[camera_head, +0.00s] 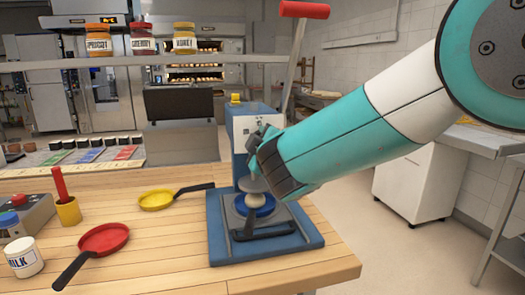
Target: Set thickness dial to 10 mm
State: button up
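A blue press (243,123) stands on the wooden table, with a grey and blue round plate (262,207) on its blue base (309,232). A long lever with a red grip (304,10) rises from it. A small yellow knob (235,98) sits on top of its column. My arm reaches in from the upper right. My gripper (262,150) is at the front of the press column, above the plate. It hides part of the column. I cannot make out a thickness dial or any mm scale, and the finger gap does not show clearly.
Left on the table are a red pan (104,239), a yellow pan (157,199), a milk jar (24,257), a yellow cup (68,211) and a control box (27,215). Jars stand on a shelf (120,61) behind. Bare tabletop (170,255) lies left of the press.

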dwell(0.3)
jog(key=o, duration=0.9)
jog(key=b+v, duration=0.5)
jog(key=v, duration=1.2)
jog(key=shift+s+d+r, duration=0.1)
jog(key=shift+s, duration=0.1)
